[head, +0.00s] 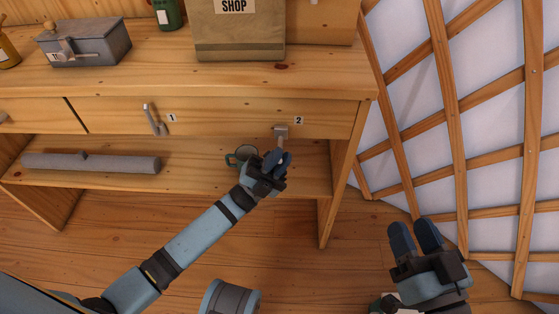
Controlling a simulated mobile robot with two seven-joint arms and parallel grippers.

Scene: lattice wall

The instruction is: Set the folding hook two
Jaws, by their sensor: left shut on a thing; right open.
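The folding hook two (281,137) is a small grey metal hook on the wooden front panel, just left of the label "2" (299,120). Its lower part runs down behind the fingers of my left gripper (277,158), which is shut on it. The hook's tip is hidden by the fingers. Folding hook one (153,119) hangs at a slant on the same panel, left of the label "1" (171,118). My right gripper (415,238) is open and empty, low on the right in front of the lattice wall.
A green-rimmed cup (242,154) lies on the lower shelf close to my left gripper. A grey roll (91,162) lies further left. A paper bag (239,35), a grey box (84,43) and bottles stand on the top. The lattice wall (452,100) bounds the right side.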

